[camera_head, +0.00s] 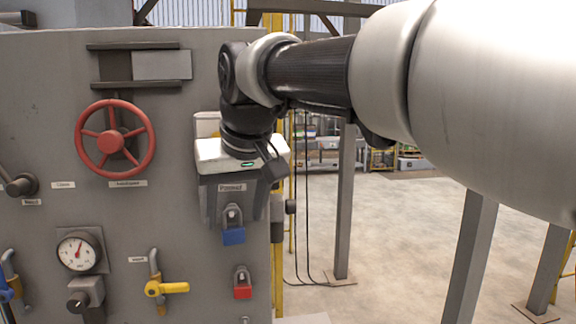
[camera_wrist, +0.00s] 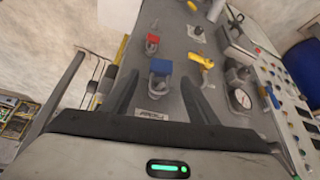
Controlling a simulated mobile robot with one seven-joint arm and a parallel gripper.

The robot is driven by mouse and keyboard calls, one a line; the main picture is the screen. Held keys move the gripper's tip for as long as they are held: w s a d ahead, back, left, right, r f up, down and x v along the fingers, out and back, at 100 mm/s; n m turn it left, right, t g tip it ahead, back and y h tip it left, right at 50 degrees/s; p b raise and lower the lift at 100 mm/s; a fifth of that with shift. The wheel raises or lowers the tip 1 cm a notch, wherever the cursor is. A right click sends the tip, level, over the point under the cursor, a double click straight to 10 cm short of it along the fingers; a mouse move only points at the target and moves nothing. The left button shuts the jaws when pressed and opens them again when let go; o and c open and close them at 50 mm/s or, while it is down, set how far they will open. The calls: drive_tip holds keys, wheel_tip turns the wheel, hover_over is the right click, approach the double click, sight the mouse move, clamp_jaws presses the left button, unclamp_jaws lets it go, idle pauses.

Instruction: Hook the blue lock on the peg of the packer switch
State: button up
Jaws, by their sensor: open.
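The blue lock (camera_head: 233,236) hangs upright against the grey panel, its shackle up, just below a small label (camera_head: 232,188) too blurred to read surely. The lock also shows in the wrist view (camera_wrist: 161,67), ahead of and between my fingers. My gripper (camera_head: 236,208) is open and empty, pointing at the panel just above the blue lock. Its fingers (camera_wrist: 159,88) stand apart on both sides of the label and lock in the wrist view. I cannot tell what the shackle hangs on; the packer switch and its peg are not clearly identifiable.
A red lock (camera_head: 242,285) hangs below the blue one. A yellow valve handle (camera_head: 166,288), a gauge (camera_head: 78,251) and a red handwheel (camera_head: 114,138) stick out of the panel to the left. Right of the panel edge are cables, a grey post (camera_head: 345,200) and open floor.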

drive_tip(key=p+v, duration=0.1)
drive_tip(key=v, duration=1.2)
drive_tip(key=s+d+f+m+h, duration=0.1)
drive_tip(key=s+d+f+m, duration=0.1)
drive_tip(key=s+d+f, duration=0.2)
drive_tip(key=s+d+f+m+h, duration=0.1)
drive_tip(key=s+d+f, duration=0.3)
drive_tip(key=d+f, duration=0.7)
drive_tip(key=s+d+f+m+p, duration=0.1)
drive_tip(key=s+d+f, duration=0.3)
drive_tip(key=d+f, duration=0.4)
wheel_tip(320, 180, down, 2)
drive_tip(key=shift+d+f+m+h, duration=0.1)
drive_tip(key=shift+d+m+h, duration=0.25)
drive_tip(key=shift+m, duration=0.45)
drive_tip(key=shift+a, duration=0.1)
